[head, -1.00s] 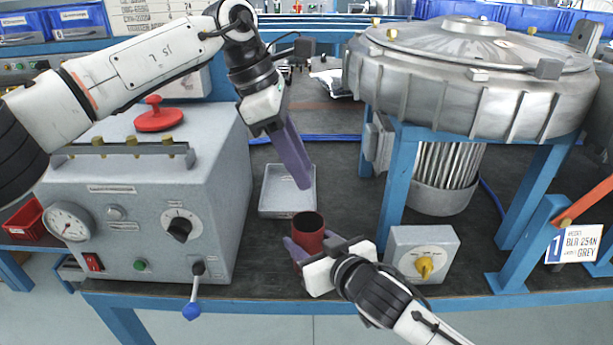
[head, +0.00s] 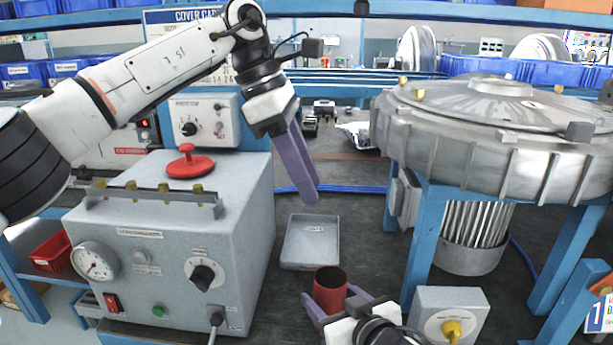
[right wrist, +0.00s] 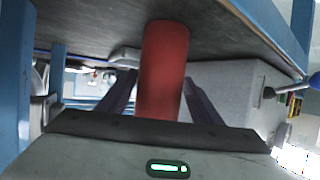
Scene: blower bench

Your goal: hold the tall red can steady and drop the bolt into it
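The tall red can (head: 330,289) stands upright, its open top showing, at the front of the bench. It also shows in the right wrist view (right wrist: 163,70). My right gripper (head: 332,298) has a purple finger on each side of the can, and the tips appear to meet its sides. In the right wrist view the gripper (right wrist: 161,85) flanks the can too. My left gripper (head: 311,198) points down, above and behind the can, apart from it. Its fingers are seen nearly edge-on, so their gap is hidden. I see no bolt in these frames.
A shallow grey tray (head: 311,243) lies behind the can and looks empty. A grey control box (head: 170,245) stands left, and a small box with a yellow knob (head: 452,310) stands right. The large metal blower (head: 490,140) on blue legs fills the right side.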

